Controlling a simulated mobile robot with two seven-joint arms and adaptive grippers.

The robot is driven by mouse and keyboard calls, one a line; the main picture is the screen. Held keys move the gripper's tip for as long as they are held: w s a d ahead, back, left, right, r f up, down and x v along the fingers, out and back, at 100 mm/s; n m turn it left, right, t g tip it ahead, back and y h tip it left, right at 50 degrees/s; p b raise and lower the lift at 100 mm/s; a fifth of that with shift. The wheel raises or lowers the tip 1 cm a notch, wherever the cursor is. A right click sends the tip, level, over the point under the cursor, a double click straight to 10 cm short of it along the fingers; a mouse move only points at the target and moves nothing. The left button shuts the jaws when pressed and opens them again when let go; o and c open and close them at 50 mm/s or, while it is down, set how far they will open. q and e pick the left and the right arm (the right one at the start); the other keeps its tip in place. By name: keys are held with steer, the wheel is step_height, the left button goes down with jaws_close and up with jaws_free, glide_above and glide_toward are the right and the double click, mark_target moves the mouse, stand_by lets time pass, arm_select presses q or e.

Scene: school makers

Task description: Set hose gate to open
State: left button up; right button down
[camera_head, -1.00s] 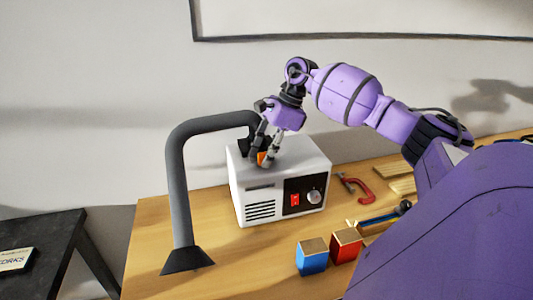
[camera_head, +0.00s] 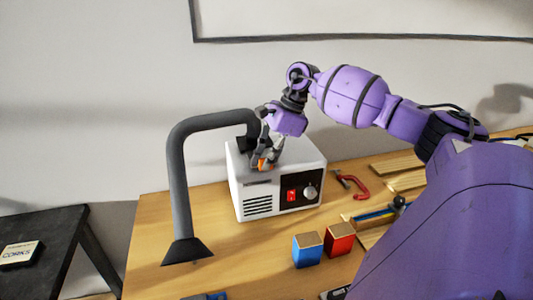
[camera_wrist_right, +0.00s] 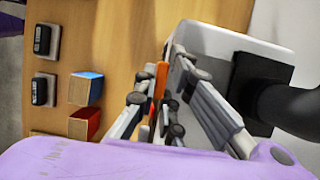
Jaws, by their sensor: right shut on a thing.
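The white extractor box (camera_head: 250,188) stands on the wooden bench, with a grey hose (camera_head: 178,190) rising from its top and bending down to a black cone nozzle. An orange lever (camera_head: 264,165), apparently the hose gate, is on top of the box near the hose's base. My right gripper (camera_head: 262,158) is shut on this lever from above and partly hides it. In the right wrist view the lever (camera_wrist_right: 159,80) shows as a thin orange strip between the fingers. The gate's exact setting cannot be read. My left gripper is not in view.
Blue (camera_head: 307,251) and red (camera_head: 339,240) blocks stand in front. A red clamp (camera_head: 355,187) lies to the right. A black side table (camera_head: 50,222) is at left.

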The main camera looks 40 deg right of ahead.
steer(key=shift+s+a, duration=0.35)
steer(key=shift+s, duration=0.25)
steer(key=c, duration=1.8)
jaws_free()
steer(key=shift+c, duration=0.2)
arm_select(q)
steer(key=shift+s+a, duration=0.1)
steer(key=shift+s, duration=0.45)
arm_select(e)
steer(key=shift+r, duration=0.1)
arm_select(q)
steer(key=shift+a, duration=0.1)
arm_select(e)
steer(key=v, duration=1.2)
